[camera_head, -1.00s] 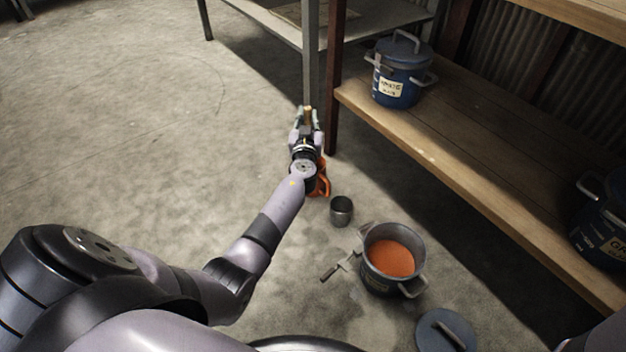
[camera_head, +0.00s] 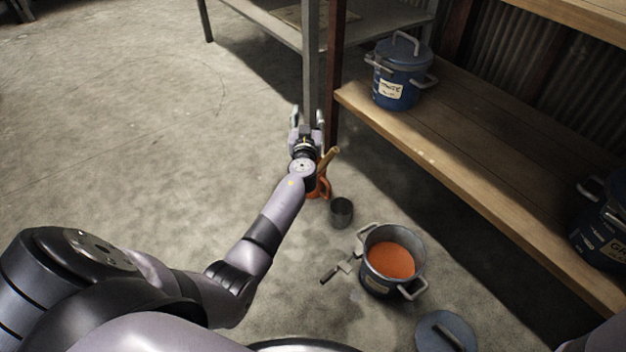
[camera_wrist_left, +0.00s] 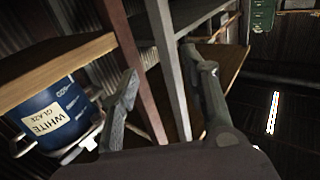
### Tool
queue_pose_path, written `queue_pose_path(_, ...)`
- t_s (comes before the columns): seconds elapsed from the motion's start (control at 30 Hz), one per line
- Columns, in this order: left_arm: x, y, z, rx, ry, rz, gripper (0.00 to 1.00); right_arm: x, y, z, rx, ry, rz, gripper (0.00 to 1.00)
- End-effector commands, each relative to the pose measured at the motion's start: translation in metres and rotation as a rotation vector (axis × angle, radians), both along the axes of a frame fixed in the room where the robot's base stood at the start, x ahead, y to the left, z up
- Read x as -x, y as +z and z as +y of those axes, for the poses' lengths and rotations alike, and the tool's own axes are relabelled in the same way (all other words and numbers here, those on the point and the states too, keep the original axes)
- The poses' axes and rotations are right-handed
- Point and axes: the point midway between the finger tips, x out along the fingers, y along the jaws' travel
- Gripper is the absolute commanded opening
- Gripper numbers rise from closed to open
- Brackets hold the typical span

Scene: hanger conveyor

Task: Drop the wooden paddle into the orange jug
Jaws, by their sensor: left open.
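The orange jug (camera_head: 323,188) stands on the concrete floor, mostly hidden behind my left wrist in the head view. The wooden paddle (camera_head: 330,157) leans out of the jug's top, tilted to the right; its lower part is hidden. My left gripper (camera_head: 307,116) is open and empty, above and just beyond the jug. In the left wrist view its two fingers (camera_wrist_left: 160,100) are spread with nothing between them. My right gripper is not in view.
A small metal cup (camera_head: 341,212) stands beside the jug. A wooden shelf (camera_head: 470,165) holds a blue pot (camera_head: 398,75). The floor at left is clear.

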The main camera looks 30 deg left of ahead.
Motion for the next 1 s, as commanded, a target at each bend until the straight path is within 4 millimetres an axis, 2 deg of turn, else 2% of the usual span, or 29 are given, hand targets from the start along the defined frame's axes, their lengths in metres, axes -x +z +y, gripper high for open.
queue_pose_path(0.4, 0.0, 0.06, 0.001, 0.001, 0.0, -0.009, 0.42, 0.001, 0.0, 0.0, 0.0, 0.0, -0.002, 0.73)
queue_pose_path(0.6, 0.0, 0.084, 0.0, -0.001, 0.0, -0.005, 0.42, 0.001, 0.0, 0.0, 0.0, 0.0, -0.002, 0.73)
queue_pose_path(0.73, 0.0, 0.091, 0.0, -0.001, -0.002, -0.003, 0.42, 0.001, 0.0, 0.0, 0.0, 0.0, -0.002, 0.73)
queue_pose_path(1.0, 0.0, 0.092, 0.0, -0.001, -0.002, -0.002, 0.42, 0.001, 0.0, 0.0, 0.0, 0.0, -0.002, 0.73)
